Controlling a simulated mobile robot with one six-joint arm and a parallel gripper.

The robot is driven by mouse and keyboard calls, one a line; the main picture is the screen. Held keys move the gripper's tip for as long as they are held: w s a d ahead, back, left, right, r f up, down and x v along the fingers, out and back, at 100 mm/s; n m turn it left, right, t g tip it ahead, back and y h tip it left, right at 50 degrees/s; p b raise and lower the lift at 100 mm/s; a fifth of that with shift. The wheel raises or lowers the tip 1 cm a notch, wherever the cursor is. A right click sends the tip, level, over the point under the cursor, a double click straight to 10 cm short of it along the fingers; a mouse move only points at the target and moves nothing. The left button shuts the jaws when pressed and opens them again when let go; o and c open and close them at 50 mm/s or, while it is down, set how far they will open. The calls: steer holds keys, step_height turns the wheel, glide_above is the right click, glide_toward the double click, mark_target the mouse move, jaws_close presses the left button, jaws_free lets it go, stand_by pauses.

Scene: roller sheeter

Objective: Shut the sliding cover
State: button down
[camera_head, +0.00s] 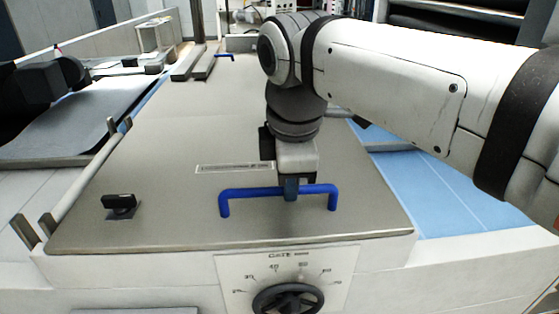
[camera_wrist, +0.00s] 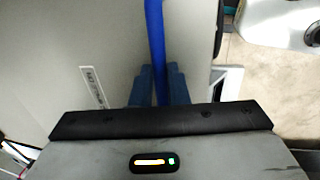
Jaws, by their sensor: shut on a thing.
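The sliding cover (camera_head: 150,165) is a wide grey metal plate across the middle of the head view. A blue bar handle (camera_head: 240,193) stands near its front edge. My gripper (camera_head: 291,190) reaches down from above and is shut on the handle, right of the handle's middle. In the wrist view, my gripper's blue fingers (camera_wrist: 160,85) close on both sides of the blue handle (camera_wrist: 155,30), with the grey cover (camera_wrist: 100,40) beneath. My arm hides part of the cover's right side.
A black latch knob (camera_head: 119,203) sits on the cover's left front. A dial (camera_head: 287,299) with a number scale is on the white front panel. A blue belt surface (camera_head: 430,185) shows at the right. A rail (camera_head: 90,175) runs along the left side.

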steer(key=shift+s+f, duration=0.1)
steer(key=shift+s, duration=0.1)
steer(key=c, duration=1.8)
jaws_free()
steer(key=shift+c, duration=0.2)
steer(key=o, duration=0.4)
steer(key=shift+s, duration=0.2)
steer(key=shift+o, duration=0.2)
steer(key=shift+r, duration=0.2)
step_height(320, 180, up, 8)
steer(key=s, duration=0.1)
steer(key=shift+s+d+f, duration=0.15)
steer(key=shift+s+f, duration=0.05)
steer(key=shift+f, duration=0.05)
steer(key=shift+s+f, duration=0.1)
